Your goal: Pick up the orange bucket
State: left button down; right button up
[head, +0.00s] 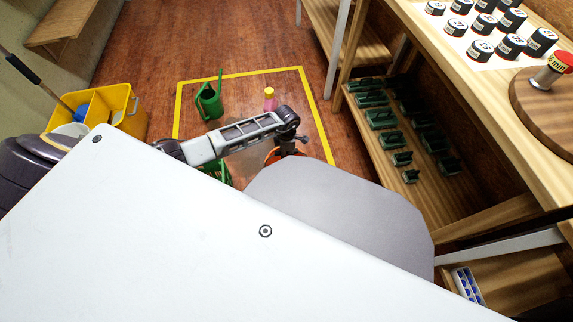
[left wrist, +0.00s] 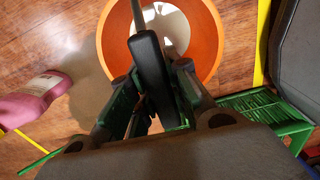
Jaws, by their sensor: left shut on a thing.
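The orange bucket (head: 271,157) is mostly hidden in the head view behind my left gripper (head: 292,142) and my own body. In the left wrist view the bucket (left wrist: 207,38) shows from above as a round orange rim and wall, just beyond my left gripper (left wrist: 150,115). The bucket's handle, with a black grip (left wrist: 150,68), rises toward the camera between the fingers. My left gripper is shut on this handle. Whether the bucket touches the floor cannot be told. My right gripper is in neither view.
A green crate (left wrist: 262,108) is beside the bucket. A yellow mop bucket (head: 117,105) is left; wooden shelving (head: 440,185) is right.

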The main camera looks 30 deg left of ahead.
pick_arm(q)
jog(key=shift+w+r, duration=0.1)
jog(key=shift+r, duration=0.15)
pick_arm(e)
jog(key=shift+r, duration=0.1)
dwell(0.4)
pick_arm(q)
jog(key=shift+r, duration=0.25)
notch_tip(320, 180, up, 8)
jog(key=p, duration=0.4)
jog(key=shift+r, duration=0.15)
jog(key=shift+r+p, duration=0.45)
jog(key=shift+r, duration=0.2)
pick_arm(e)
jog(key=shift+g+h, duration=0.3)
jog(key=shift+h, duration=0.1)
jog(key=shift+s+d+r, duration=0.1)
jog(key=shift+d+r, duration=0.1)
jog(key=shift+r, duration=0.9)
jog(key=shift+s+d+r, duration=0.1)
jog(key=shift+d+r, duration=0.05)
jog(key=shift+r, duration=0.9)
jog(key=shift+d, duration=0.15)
pick_arm(q)
jog(key=shift+r, duration=0.1)
